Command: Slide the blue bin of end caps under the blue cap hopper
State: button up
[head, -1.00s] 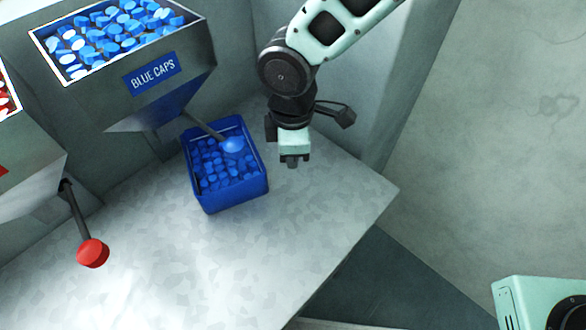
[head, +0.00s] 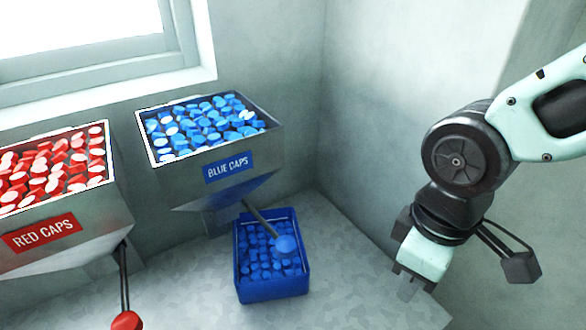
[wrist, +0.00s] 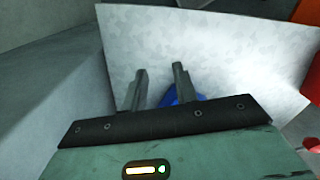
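The blue bin (head: 272,290), full of blue caps, stands upright on the counter at the lower end of the blue cap hopper (head: 229,168). The hopper's lever with a blue knob (head: 286,245) reaches over the bin. I cannot tell exactly how far the bin sits beneath the spout. My gripper (head: 409,290) is to the right of the bin, apart from it and empty. In the wrist view its two fingers (wrist: 160,85) are spread, with a small part of the blue bin (wrist: 170,97) showing beyond and between them.
A red cap hopper (head: 60,207) with a red-knobbed lever (head: 126,321) stands to the left. Walls rise behind and to the right of the counter. The counter (head: 345,270) is bare between the bin and my gripper.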

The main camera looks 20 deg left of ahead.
jog(key=s+d+r+m, duration=0.3)
jog(key=s+d+m, duration=0.3)
jog(key=d, duration=0.3)
jog(key=shift+s+m+y, duration=0.3)
jog(key=shift+s+y, duration=0.1)
jog(key=shift+s, duration=0.2)
jog(key=shift+a+r, duration=0.1)
jog(key=shift+a, duration=0.05)
